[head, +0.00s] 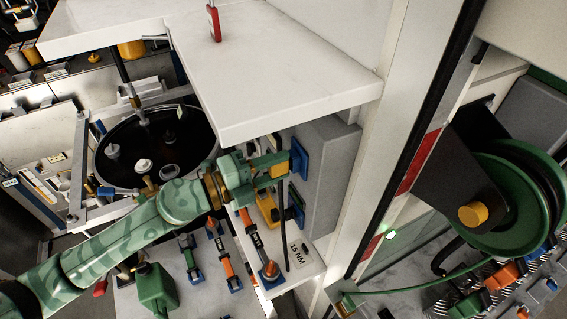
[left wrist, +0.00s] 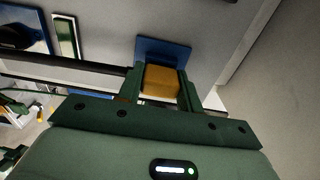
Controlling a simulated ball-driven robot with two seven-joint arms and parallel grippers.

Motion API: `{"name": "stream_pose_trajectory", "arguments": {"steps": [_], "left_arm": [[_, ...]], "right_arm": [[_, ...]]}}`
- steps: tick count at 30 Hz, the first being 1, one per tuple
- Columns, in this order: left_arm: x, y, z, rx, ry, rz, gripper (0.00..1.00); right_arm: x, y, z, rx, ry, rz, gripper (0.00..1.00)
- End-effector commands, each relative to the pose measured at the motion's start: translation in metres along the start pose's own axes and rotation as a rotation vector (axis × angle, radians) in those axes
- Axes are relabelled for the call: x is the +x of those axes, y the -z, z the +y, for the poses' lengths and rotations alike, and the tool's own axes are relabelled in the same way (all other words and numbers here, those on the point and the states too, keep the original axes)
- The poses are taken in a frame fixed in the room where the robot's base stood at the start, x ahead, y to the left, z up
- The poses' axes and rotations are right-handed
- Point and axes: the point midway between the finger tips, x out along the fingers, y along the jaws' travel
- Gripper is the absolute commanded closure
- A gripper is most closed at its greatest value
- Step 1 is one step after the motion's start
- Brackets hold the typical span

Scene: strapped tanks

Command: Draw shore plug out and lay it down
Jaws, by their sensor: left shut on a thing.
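The shore plug, a yellow block (head: 278,171), is between the green fingers of my left gripper (head: 281,167). The gripper is shut on it beside a grey box (head: 329,165). A blue plate (head: 300,158) on the box's face is right at the plug's far end. In the left wrist view the plug (left wrist: 161,83) sits between both fingers, in front of the blue plate (left wrist: 163,50). I cannot tell whether its hidden end is inside the plate or just clear of it. My right gripper is not in view.
A white slab (head: 270,80) overhangs just above the gripper, with a red tag (head: 214,22) on it. A white post (head: 375,130) stands right of the grey box. A green reel (head: 510,200) is further right. A dark round tank (head: 130,180) stands left; strap buckles lie below.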

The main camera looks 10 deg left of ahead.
Motion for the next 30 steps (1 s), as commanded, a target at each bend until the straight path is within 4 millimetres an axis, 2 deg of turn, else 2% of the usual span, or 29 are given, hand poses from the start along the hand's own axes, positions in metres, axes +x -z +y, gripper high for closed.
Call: {"name": "stream_pose_trajectory", "arguments": {"steps": [13, 30], "left_arm": [[-0.002, 0.0, 0.002, -0.002, -0.003, 0.001, 1.0], [-0.029, 0.0, 0.002, -0.001, -0.001, 0.0, 1.0]], "right_arm": [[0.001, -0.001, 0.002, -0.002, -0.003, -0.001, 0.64], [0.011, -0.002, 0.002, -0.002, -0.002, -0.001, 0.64]]}}
